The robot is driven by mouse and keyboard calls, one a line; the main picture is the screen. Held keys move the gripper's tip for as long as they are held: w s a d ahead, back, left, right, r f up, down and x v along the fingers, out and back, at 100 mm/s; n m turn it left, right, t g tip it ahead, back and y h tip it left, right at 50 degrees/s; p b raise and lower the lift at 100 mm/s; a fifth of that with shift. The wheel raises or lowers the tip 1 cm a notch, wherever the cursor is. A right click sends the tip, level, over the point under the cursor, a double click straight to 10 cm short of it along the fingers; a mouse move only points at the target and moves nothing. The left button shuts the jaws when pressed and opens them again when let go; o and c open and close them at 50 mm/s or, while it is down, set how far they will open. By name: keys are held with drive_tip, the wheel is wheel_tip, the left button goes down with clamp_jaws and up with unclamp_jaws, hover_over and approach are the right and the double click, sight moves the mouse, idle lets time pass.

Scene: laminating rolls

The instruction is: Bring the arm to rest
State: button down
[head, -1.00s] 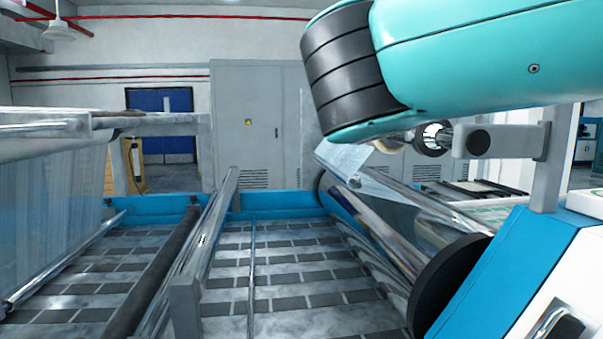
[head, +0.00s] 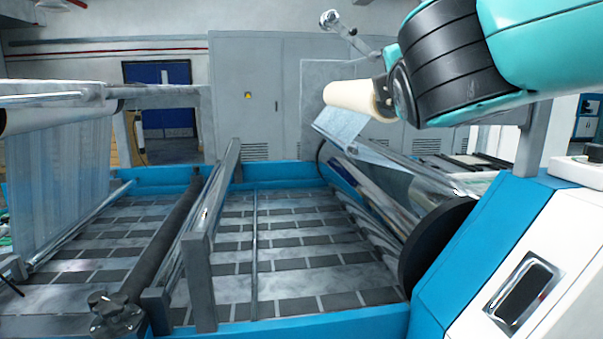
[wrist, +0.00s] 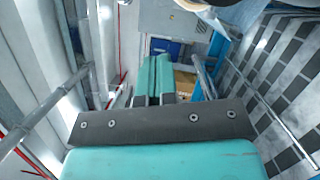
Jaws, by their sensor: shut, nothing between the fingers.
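My gripper (wrist: 156,70) shows in the wrist view as two teal fingers side by side, closed together with nothing between them. They stick out beyond a dark grey bar and point toward a blue door (wrist: 165,47) across the room. In the head view my teal and black arm fills the upper right. My fingers cannot be made out there. The arm hangs above the right side of the laminating machine (head: 290,327).
A cream roll (head: 352,96) sits on a shaft close beside my arm. A clear film sheet (head: 342,125) hangs below it. Metal rollers and a grey post (head: 200,280) cross the machine. A blue and white housing (head: 520,240) stands at right. Grey cabinets (head: 250,80) line the back.

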drive_tip(key=s+d+f+m+g+y, duration=0.15)
drive_tip(key=s+f+m+g, duration=0.3)
drive_tip(key=f, duration=0.55)
drive_tip(key=s+a+f+m+g+y, duration=0.1)
drive_tip(key=s+f+m+g+y, duration=0.3)
drive_tip(key=f, duration=0.5)
drive_tip(key=s+f+m+g, duration=0.1)
drive_tip(key=s+f+g, duration=0.1)
drive_tip(key=s, duration=0.4)
drive_tip(key=s+f+m+g+y, duration=0.1)
drive_tip(key=s+f+m+g, duration=0.1)
drive_tip(key=s+g, duration=0.3)
drive_tip(key=s+f+m+g, duration=0.1)
drive_tip(key=s+f+g, duration=0.2)
drive_tip(key=s, duration=0.5)
drive_tip(key=shift+s+a+f, duration=0.35)
drive_tip(key=shift+s+f, duration=0.05)
drive_tip(key=shift+f, duration=0.2)
